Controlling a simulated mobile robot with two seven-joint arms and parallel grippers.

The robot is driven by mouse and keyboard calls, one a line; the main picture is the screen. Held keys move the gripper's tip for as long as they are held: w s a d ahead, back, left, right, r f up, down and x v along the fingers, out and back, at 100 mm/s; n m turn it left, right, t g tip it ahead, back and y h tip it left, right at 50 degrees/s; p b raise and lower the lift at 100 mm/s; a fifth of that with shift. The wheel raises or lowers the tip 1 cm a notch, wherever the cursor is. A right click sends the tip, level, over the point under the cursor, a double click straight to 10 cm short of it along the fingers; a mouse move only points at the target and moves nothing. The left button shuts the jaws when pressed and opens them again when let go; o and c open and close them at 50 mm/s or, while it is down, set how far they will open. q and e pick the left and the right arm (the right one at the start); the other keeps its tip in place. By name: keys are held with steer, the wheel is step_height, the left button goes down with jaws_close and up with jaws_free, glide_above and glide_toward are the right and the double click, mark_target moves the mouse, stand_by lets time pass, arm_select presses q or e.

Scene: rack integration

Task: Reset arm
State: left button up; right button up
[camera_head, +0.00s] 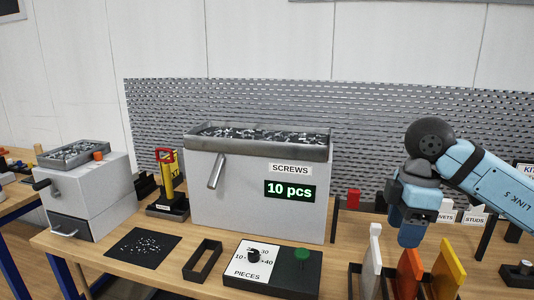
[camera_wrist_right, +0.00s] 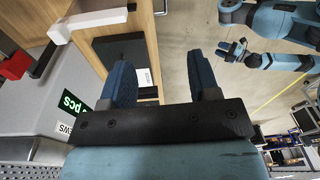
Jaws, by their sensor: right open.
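My right arm comes in from the right in the head view. Its blue gripper (camera_head: 410,232) hangs downward above the right part of the table, behind the white, orange and yellow upright pieces. In the right wrist view the two dark blue fingers of this gripper (camera_wrist_right: 160,85) stand apart with nothing between them. My left gripper (camera_wrist_right: 230,50) shows small at the upper right of the right wrist view, away from the table. Its finger opening is too small to tell. It is outside the head view.
A grey screw dispenser (camera_head: 255,180) reading "10 pcs" stands mid-table. White (camera_head: 372,262), orange (camera_head: 409,272) and yellow (camera_head: 448,270) uprights stand below my right gripper. A perforated panel (camera_head: 370,125) backs the table.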

steer(key=s+a+f+n+g+y, duration=0.1)
steer(key=s+a+f+n+y, duration=0.25)
steer(key=a+y, duration=0.65)
steer(key=s+a+f+n+g+y, duration=0.1)
steer(key=s+a+f+n+y, duration=0.3)
steer(key=a+y, duration=0.55)
steer(key=w+d+f+m+t+h, duration=0.1)
steer(key=d+f+m+t+h, duration=0.35)
steer(key=f+m+t, duration=0.45)
steer(key=w+d+f+m+t+h, duration=0.1)
steer(key=d+f+m+t+h, duration=0.2)
steer(key=f+m+t+h, duration=0.55)
steer(key=s+d+f+m+g+h, duration=0.2)
steer(key=s+d+f, duration=0.1)
steer(key=s+f, duration=0.6)
steer(key=s+d+f+m+g+h, duration=0.25)
steer(key=s+f, duration=0.45)
steer(key=f, duration=0.4)
arm_select(q)
step_height(320, 180, up, 12)
steer(key=p, duration=1.4)
steer(key=shift+a, duration=0.45)
arm_select(e)
step_height(320, 180, up, 13)
steer(key=d+n, duration=0.1)
steer(key=shift+w+d+r, duration=0.15)
steer(key=shift+w+r, duration=0.05)
steer(key=shift+w, duration=0.15)
